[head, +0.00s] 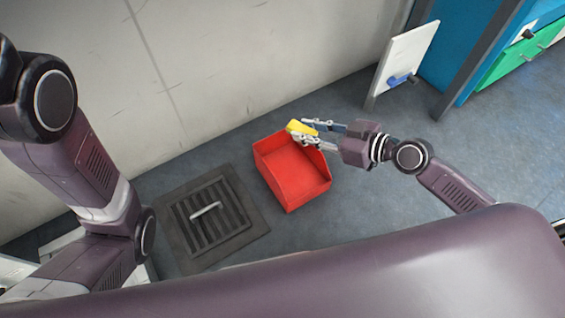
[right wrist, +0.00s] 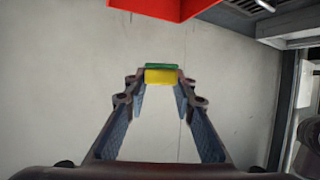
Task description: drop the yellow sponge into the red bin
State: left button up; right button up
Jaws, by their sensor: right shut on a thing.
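The yellow sponge (head: 300,127) has a green layer, seen in the right wrist view (right wrist: 160,77). My right gripper (head: 314,131) is shut on the sponge, which sits between its fingertips. In the head view they show over the upper right edge of the red bin (head: 287,190). The bin is open-topped and looks empty inside. Its edge also shows at the top of the right wrist view (right wrist: 170,8). My left arm is at the left of the head view; its gripper is out of view.
A dark floor grate (head: 210,213) with a light handle lies left of the bin. A pale wall (head: 200,80) runs behind. A white panel (head: 406,62) with a blue handle stands at the upper right. The grey floor right of the bin is clear.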

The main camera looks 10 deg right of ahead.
notch_tip(320, 180, down, 6)
jog(key=b, duration=0.4)
jog(key=o, duration=0.9)
jog(key=shift+c, duration=0.2)
jog(key=v, duration=1.2)
